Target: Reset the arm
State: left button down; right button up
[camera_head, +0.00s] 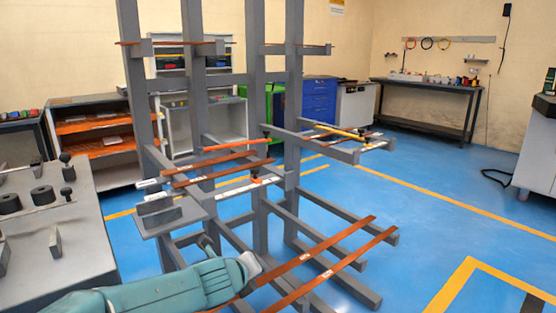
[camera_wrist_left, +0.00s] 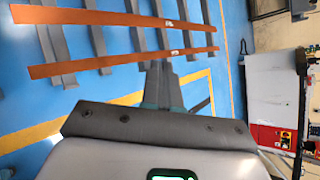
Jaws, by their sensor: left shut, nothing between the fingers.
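My left arm (camera_head: 165,290), teal, comes in from the lower left in the head view, in front of the grey rack (camera_head: 192,90). The left gripper (camera_wrist_left: 157,66) shows in the wrist view with its dark fingers together and nothing between them. Beyond the fingertips lie two long copper bars, one nearer (camera_wrist_left: 110,62) and one farther (camera_wrist_left: 90,17), on grey rack arms. In the head view two copper bars (camera_head: 318,250) rest on the lowest rack arms, partly hidden behind my arm. My right gripper is not in view.
More copper bars (camera_head: 215,173) lie on the middle rack arms. A grey bench machine (camera_head: 50,235) stands at the left. Rack arms stick out toward me as obstacles. Blue floor (camera_head: 420,230) is open at the right, with a workbench (camera_head: 425,90) at the back.

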pick_arm(q)
jog(key=s+a+f+n+g, duration=0.1)
jog(key=s+f+n+g, duration=0.1)
jog(key=s+f+n, duration=0.45)
jog(key=s+f+n+g+h, duration=0.1)
jog(key=s+f+n+g, duration=0.15)
jog(key=f, duration=0.75)
jog(key=s+a+f+n+g, duration=0.1)
jog(key=s+f+n+g, duration=0.1)
jog(key=s+f+n, duration=0.45)
jog(key=s+a+f+n+g, duration=0.2)
jog(key=s+f+n, duration=0.5)
jog(key=s+n, duration=0.15)
jog(key=s+a+f+n+g, duration=0.1)
jog(key=s+a+f+n, duration=0.1)
jog(key=s+f+n, duration=0.6)
jog(key=s+r+p, duration=0.3)
jog(key=r+p, duration=2.7)
jog(key=r, duration=0.1)
jog(key=shift+r+g, duration=0.25)
jog(key=shift+g, duration=0.1)
jog(key=shift+d+f, duration=0.1)
